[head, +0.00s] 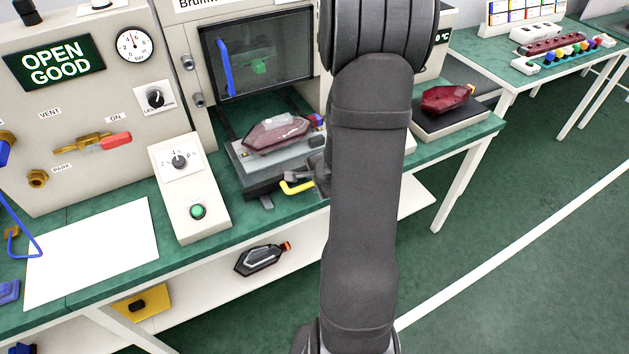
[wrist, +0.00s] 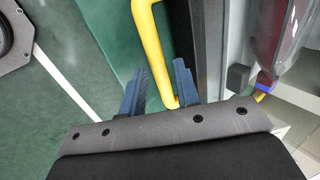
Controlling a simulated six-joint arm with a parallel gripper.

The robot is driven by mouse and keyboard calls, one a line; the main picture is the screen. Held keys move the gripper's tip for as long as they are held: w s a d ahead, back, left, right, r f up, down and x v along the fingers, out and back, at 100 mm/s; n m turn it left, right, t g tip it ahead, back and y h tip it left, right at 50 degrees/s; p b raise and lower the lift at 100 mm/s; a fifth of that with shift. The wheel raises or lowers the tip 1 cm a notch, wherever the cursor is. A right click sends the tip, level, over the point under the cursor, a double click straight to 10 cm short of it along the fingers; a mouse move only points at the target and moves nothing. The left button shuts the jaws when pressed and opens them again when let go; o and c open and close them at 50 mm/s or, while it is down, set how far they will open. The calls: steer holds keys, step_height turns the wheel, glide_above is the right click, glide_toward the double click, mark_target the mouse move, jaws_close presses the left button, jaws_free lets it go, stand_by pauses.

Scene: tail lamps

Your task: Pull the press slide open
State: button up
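The press slide (head: 262,186) is a dark and light grey tray in front of the press, with a dark red tail lamp (head: 276,134) lying on it. Its yellow handle (head: 296,188) sticks out at the front right. In the wrist view the handle (wrist: 153,48) runs down between the two blue fingers of my gripper (wrist: 160,68). The fingers are open, with small gaps seen beside the bar. In the head view my gripper (head: 308,178) is at the handle, mostly hidden behind my arm. The lamp's edge (wrist: 275,45) shows at the wrist view's right.
The press window (head: 258,55) with a blue handle stands behind the slide. A control box (head: 190,185) with a green button is left of it. Another red lamp (head: 447,98) lies on a dark stand at right. A lamp (head: 262,260) sits on the lower shelf. Floor at right is clear.

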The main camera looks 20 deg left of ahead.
steer(key=shift+o, duration=0.5)
steer(key=shift+s+d+r, duration=0.15)
steer(key=shift+r, duration=0.25)
steer(key=v, duration=1.6)
steer(key=shift+s+r, duration=0.15)
steer(key=shift+r, duration=0.05)
steer(key=shift+d, duration=0.1)
steer(key=shift+x, duration=7.35)
steer(key=shift+r, duration=0.1)
